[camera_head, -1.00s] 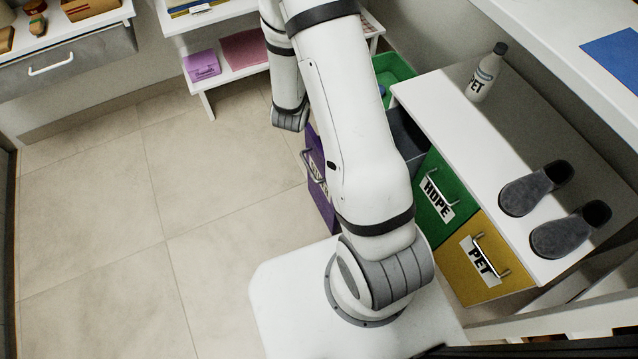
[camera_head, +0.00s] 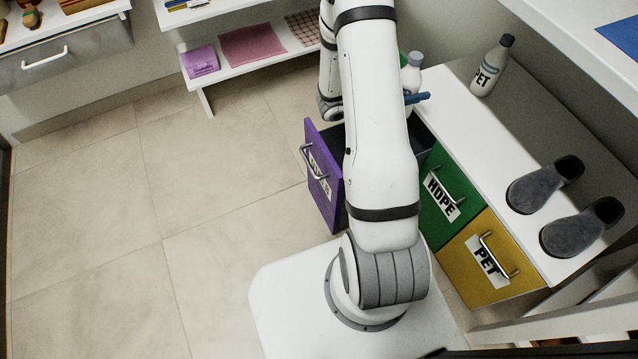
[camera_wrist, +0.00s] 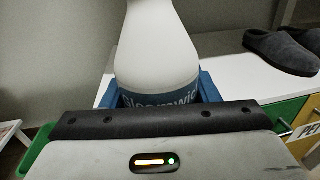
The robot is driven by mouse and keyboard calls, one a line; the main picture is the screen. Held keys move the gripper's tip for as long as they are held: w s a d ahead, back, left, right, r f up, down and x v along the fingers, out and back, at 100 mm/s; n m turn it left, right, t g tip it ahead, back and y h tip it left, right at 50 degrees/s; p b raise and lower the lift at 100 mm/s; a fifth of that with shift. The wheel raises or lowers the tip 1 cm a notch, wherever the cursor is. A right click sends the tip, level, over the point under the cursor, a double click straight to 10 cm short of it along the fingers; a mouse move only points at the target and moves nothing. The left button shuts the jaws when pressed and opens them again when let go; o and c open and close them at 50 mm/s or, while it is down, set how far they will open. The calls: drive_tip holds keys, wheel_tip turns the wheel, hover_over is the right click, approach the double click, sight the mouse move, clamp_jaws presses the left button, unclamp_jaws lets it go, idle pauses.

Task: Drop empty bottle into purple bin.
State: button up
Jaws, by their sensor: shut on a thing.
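A white bottle with a blue label (camera_wrist: 158,55) stands upright between the blue fingers of my gripper (camera_wrist: 160,92), which is shut on it. In the head view the bottle's upper part (camera_head: 411,75) and one blue fingertip (camera_head: 417,98) show from behind my arm, near the cabinet's far end. Whether the bottle is empty cannot be seen. The purple bin (camera_head: 323,177) is a pulled-out drawer with a silver handle, at the left of the cabinet.
A white PET bottle (camera_head: 490,68) and grey slippers (camera_head: 545,185) stand on the white cabinet top (camera_head: 480,140). The green HDPE drawer (camera_head: 440,200) and yellow PET drawer (camera_head: 480,265) look shut. A green bin (camera_wrist: 38,152) shows in the wrist view. Floor at left is clear.

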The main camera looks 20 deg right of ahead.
wheel_tip(320, 180, down, 4)
drive_tip(key=shift+r+b, duration=0.25)
drive_tip(key=shift+b, duration=0.85)
drive_tip(key=o, duration=1.1)
drive_tip(key=shift+c, duration=0.2)
drive_tip(key=a+p, duration=0.2)
drive_tip(key=a, duration=0.6)
drive_tip(key=shift+w+p, duration=0.3)
drive_tip(key=shift+w, duration=0.05)
drive_tip(key=shift+d+r, duration=0.1)
drive_tip(key=shift+r, duration=0.05)
